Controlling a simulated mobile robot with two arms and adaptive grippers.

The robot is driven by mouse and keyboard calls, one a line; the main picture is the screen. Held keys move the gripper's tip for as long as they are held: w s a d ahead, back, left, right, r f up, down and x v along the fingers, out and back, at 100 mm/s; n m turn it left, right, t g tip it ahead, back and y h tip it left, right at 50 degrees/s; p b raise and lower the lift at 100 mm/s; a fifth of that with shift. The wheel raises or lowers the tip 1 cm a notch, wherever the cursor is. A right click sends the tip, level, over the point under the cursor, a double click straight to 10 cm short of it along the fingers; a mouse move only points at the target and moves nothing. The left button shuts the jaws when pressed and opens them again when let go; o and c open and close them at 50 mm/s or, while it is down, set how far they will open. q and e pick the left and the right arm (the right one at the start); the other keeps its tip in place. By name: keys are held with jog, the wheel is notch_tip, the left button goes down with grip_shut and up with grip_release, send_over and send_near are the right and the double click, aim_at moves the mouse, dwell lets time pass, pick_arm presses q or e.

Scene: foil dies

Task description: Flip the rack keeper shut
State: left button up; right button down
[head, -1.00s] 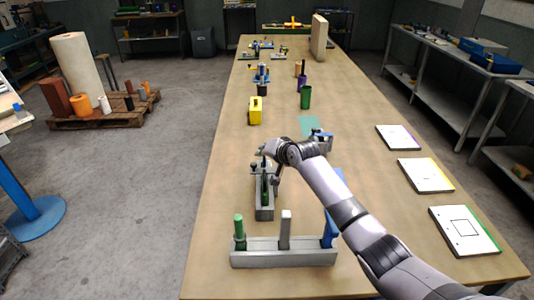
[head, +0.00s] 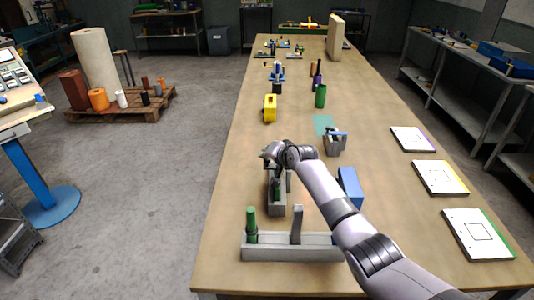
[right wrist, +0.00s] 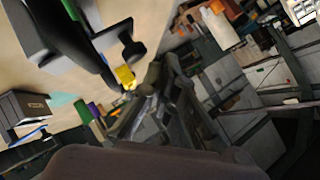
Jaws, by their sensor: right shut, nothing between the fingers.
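A small grey rack (head: 277,208) stands on the table, with a green piece (head: 277,194) and upright grey parts in it. My right gripper (head: 269,154) is shut and empty at the rack's far end, just above it. My forearm crosses the view from the lower right. In the right wrist view, the dark fingers (right wrist: 150,100) are close together, and a grey and black part with a round knob (right wrist: 133,50) shows at upper left, apart from them. I cannot tell which part is the keeper or how far it is turned. My left gripper is not in view.
A longer grey rack (head: 285,253) with a green-handled piece (head: 251,225) and a grey upright (head: 296,223) stands in front. A yellow block (head: 270,108) and green cup (head: 320,97) stand beyond.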

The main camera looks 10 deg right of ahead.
dwell(0.3)
notch_tip(320, 180, up, 4)
jog(key=p, duration=0.4)
jog(key=shift+r, duration=0.25)
jog(key=s+a+r+b, duration=0.2)
jog(key=s+r, duration=0.4)
jog(key=s, duration=0.1)
jog(key=shift+a, duration=0.3)
jog(key=shift+s, duration=0.1)
